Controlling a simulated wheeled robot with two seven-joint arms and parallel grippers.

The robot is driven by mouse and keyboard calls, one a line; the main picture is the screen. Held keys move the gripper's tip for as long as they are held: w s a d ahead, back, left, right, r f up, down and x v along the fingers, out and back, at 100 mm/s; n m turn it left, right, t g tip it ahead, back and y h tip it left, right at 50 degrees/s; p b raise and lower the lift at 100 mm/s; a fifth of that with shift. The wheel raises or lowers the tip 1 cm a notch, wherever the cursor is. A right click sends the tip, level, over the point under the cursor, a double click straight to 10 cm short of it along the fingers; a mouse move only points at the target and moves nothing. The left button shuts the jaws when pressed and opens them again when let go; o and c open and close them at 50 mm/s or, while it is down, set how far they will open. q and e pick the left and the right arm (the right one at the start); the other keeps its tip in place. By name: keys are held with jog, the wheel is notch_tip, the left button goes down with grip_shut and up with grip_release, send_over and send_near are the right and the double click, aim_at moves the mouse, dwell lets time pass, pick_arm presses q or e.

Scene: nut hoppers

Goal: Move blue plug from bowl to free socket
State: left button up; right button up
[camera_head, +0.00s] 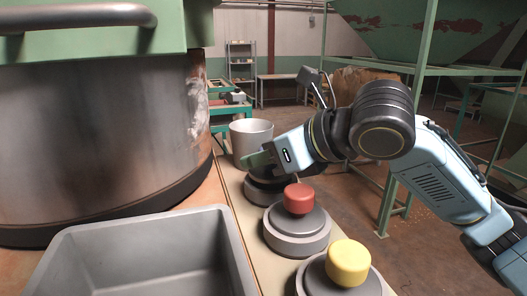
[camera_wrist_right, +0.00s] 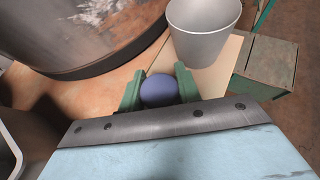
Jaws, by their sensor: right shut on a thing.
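My right gripper (camera_head: 257,159) reaches in from the right and is shut on the blue plug (camera_wrist_right: 159,91), which sits between the green fingers in the wrist view. The gripper hides the plug in the head view. The white bowl (camera_head: 251,137) stands just behind the gripper, and the plug is outside it; the bowl also shows in the wrist view (camera_wrist_right: 204,40). A dark round socket (camera_head: 263,193) lies under the gripper, partly covered by it; I cannot tell whether the plug touches it. My left gripper is not in view.
Nearer sockets hold a red plug (camera_head: 299,199) and a yellow plug (camera_head: 348,262). A grey bin (camera_head: 232,248) stands at the front left. A large metal hopper (camera_head: 100,125) stands at the left. Green metal frames (camera_head: 421,75) stand at the right.

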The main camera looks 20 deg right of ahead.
jog(key=shift+p, duration=0.45)
dwell(0.6)
jog(key=shift+f+b, duration=0.3)
jog(key=shift+f, duration=0.2)
jog(key=o, duration=0.8)
jog(key=shift+p+v, duration=0.55)
jog(key=shift+v, duration=0.35)
jog(key=shift+p+v, duration=1.55)
jog(key=shift+v, duration=3.1)
